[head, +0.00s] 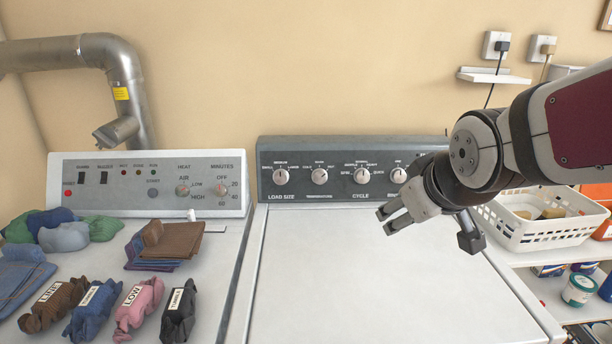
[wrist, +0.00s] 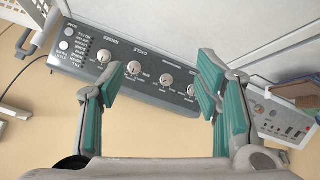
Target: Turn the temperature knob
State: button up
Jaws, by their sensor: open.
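The temperature knob (head: 319,176) is a small pale round dial, second from the left on the dark washer panel (head: 290,155), with small lettering beneath it. In the wrist view the temperature knob (wrist: 167,79) shows between the open fingers, beyond them and apart from them. My gripper (head: 388,217) is open and empty, above the white washer lid, to the right of the temperature knob and below the cycle and rinse knobs. Its teal-padded fingers (wrist: 160,82) are spread wide in the wrist view and touch nothing I can see.
Neighbouring knobs are load size (head: 281,176), cycle (head: 362,176) and rinse (head: 399,175). A dryer panel (head: 120,200) and folded clothes stand left. A white basket (head: 540,235) stands right. The washer lid (head: 370,290) is clear.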

jog(key=w+a+f+n+t+y+b, duration=0.1)
jog(key=w+a+f+n+t, duration=0.2)
jog(key=w, duration=0.6)
jog(key=w+a+f+n+t+y+b, duration=0.15)
jog(key=w+f, duration=0.35)
jog(key=w, duration=0.5)
jog(key=n+t+y+b, duration=0.2)
jog(key=n+t+b, duration=0.1)
jog(key=n+t, duration=0.1)
send_near(320, 178)
jog(key=x, duration=0.8)
jog(key=shift+w+a+f, duration=0.1)
jog(key=shift+w, duration=0.05)
jog(key=c, duration=1.2)
